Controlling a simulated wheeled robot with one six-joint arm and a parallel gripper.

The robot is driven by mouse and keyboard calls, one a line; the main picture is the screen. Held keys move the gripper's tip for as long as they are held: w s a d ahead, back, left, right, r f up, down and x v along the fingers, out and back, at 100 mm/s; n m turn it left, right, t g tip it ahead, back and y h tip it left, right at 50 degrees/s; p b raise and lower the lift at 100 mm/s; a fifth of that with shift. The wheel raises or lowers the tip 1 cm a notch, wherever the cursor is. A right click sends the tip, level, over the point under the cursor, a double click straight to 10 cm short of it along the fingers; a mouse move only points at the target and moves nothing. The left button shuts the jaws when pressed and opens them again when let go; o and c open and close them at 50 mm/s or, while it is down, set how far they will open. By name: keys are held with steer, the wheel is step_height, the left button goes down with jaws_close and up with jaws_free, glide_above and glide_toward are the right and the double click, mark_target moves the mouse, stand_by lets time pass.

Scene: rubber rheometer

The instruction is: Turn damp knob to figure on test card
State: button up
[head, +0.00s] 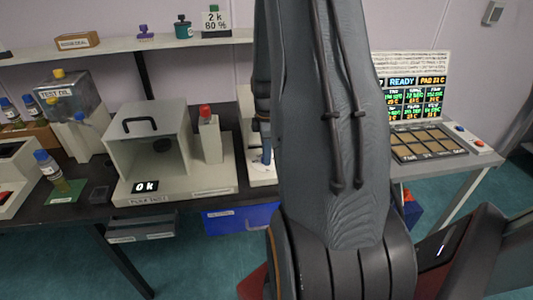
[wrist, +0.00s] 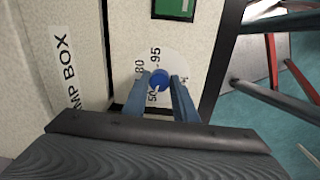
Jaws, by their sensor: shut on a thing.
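In the wrist view a small round blue damp knob (wrist: 158,77) sits on a white dial (wrist: 171,59) marked 50, 80 and 95. A pale mark near its lower left edge lies toward the 50, but is too small to read surely. My gripper (wrist: 159,88) is shut on the knob, one blue finger on each side. The label on the pale damp box (wrist: 82,60) is partly cut off. My arm hides most of the damp box there.
An oil tank (head: 68,95) is farther left. A screen reading READY (head: 410,85) stands at right.

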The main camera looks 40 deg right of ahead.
steer(key=m+p, duration=0.1)
steer(key=m, duration=0.8)
steer(key=shift+m, duration=0.3)
steer(key=m, duration=0.5)
steer(key=shift+a+g, duration=0.1)
steer(key=shift+g, duration=0.2)
steer(key=shift+w+m+b, duration=0.1)
steer(key=shift+m+b, duration=0.4)
steer(key=shift+m, duration=1.9)
steer(key=o, duration=1)
steer(key=shift+o, duration=0.2)
